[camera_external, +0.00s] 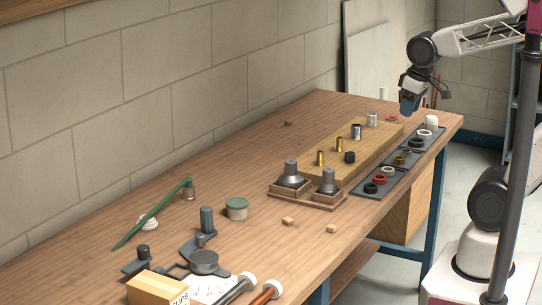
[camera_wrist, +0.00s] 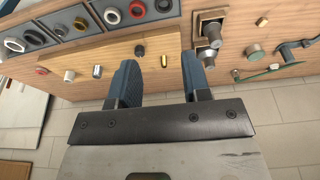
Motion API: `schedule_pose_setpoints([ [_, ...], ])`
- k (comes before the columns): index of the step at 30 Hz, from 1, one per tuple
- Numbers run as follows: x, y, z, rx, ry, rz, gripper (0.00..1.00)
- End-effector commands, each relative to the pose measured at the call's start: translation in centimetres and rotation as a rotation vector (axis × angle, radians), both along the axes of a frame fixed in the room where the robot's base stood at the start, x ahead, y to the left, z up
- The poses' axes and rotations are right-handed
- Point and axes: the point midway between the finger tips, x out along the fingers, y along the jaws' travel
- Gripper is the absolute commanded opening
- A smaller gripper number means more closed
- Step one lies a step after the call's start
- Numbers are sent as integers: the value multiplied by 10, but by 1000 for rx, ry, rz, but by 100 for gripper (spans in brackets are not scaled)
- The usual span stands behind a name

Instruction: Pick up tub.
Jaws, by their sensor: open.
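The tub (camera_external: 237,209) is a small round container with a green lid. It stands upright on the wooden bench, left of the wooden stand with the grey plungers. In the wrist view the tub (camera_wrist: 253,52) shows small at the upper right, seen from above. My gripper (camera_external: 408,108) is raised over the far right end of the bench, far from the tub. In the wrist view my gripper (camera_wrist: 160,68) has its two blue fingers apart with nothing held between them.
A wooden board (camera_external: 347,150) with brass and metal fittings lies between my gripper and the tub. Grey trays of rings (camera_external: 398,178) line the right edge. The plunger stand (camera_external: 301,197) is beside the tub. Small wooden blocks (camera_external: 288,221) lie nearby.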

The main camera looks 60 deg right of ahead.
Motion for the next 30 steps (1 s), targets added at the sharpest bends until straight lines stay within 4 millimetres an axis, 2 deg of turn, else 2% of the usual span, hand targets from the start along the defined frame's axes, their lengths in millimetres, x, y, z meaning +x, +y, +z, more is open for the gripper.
schedule_pose_setpoints([
  [11,0,0,0,0,0,0,44],
  [21,0,0,0,0,0,0,91],
  [30,1,0,0,2,2,-1,91],
])
